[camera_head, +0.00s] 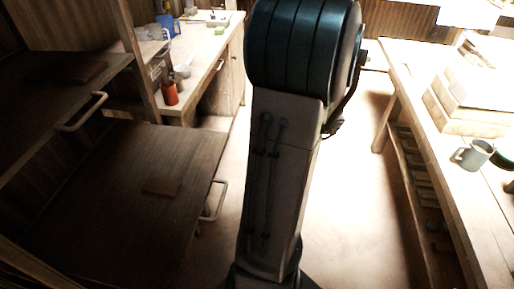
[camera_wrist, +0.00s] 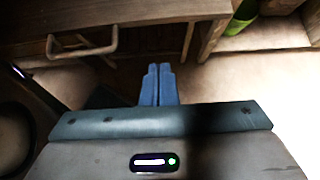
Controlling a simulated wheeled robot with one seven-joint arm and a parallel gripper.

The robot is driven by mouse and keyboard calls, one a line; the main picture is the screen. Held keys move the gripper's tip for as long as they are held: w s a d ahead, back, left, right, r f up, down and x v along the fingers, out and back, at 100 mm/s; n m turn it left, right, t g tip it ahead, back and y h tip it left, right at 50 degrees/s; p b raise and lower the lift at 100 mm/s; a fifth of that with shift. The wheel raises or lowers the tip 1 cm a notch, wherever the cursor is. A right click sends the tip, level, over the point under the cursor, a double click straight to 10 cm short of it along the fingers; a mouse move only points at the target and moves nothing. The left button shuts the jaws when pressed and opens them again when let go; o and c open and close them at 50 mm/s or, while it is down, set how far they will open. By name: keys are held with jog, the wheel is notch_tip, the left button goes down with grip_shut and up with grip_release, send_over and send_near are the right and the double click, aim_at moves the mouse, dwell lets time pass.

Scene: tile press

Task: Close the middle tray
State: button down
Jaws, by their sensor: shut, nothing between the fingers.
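In the head view two wooden trays show in a rack at the left. The upper tray (camera_head: 35,108) has a pale bar handle (camera_head: 84,112) and a brown tile (camera_head: 88,72) on it. The lower tray (camera_head: 110,190) stands well out, with a tile (camera_head: 162,187) and a pale handle (camera_head: 214,202) on its right edge. I cannot tell for certain which is the middle tray. My gripper (camera_wrist: 159,84) is shut and empty in the wrist view. A handle (camera_wrist: 82,46) on a wooden front lies up and left of the fingers, apart from them. The head view hides my gripper.
A counter (camera_head: 212,48) with an orange cup (camera_head: 169,94) stands behind the rack. A workbench (camera_head: 400,75) with a grey mug (camera_head: 472,155) runs along the right. Open floor (camera_head: 350,200) lies between. A green object (camera_wrist: 240,20) shows in the wrist view.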

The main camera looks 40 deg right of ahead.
jog(key=w+a+f, duration=0.4)
jog(key=w+a, duration=0.1)
jog(key=w, duration=0.2)
jog(key=shift+w+a+f, duration=0.15)
jog(key=shift+f, duration=0.15)
